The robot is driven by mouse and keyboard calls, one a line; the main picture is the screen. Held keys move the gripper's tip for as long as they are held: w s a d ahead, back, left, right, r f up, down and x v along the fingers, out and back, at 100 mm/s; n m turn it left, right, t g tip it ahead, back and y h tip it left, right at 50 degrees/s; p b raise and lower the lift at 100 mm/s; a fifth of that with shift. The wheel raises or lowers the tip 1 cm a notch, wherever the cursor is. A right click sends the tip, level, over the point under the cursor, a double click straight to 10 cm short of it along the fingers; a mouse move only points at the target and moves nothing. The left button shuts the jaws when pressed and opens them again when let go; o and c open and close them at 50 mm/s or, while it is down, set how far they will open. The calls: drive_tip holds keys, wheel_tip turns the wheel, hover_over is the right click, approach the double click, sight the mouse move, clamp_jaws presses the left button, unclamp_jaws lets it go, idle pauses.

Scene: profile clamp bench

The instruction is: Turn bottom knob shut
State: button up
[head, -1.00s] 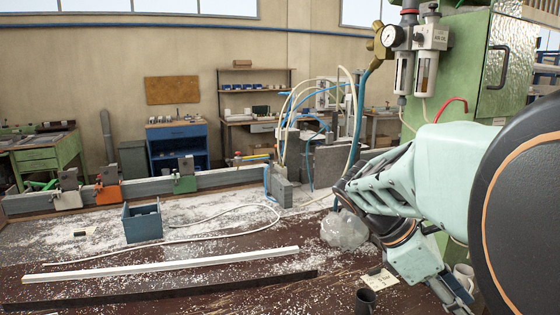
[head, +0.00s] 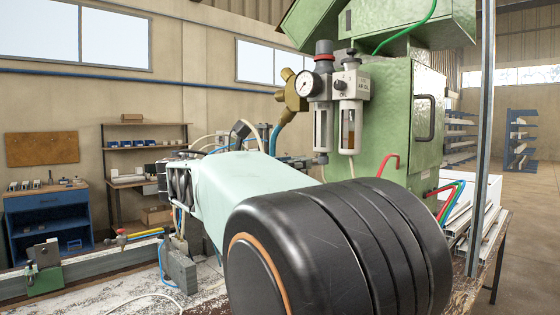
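The air service unit hangs in front of the green cabinet in the head view. It has a round gauge (head: 307,85), a dark knob with a red band (head: 324,50) on top, and two clear bowls. The right bowl (head: 348,130) holds amber liquid. A brass lobed part (head: 292,92) sits left of the gauge. My arm crosses the lower middle, below and in front of the unit.
The green cabinet (head: 390,115) stands right of the unit, with a red hose (head: 388,163) curving from its side. A grey upright post (head: 482,130) stands farther right. A clamp rail (head: 110,262) and grey block (head: 180,270) are on the bench at left.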

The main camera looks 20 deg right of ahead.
sight(320, 159)
drive_tip(key=p+x, duration=0.1)
drive_tip(key=x, duration=0.9)
drive_tip(key=shift+s+d, duration=0.1)
drive_tip(key=shift+d, duration=0.15)
drive_tip(key=shift+r, duration=0.1)
clamp_jaws()
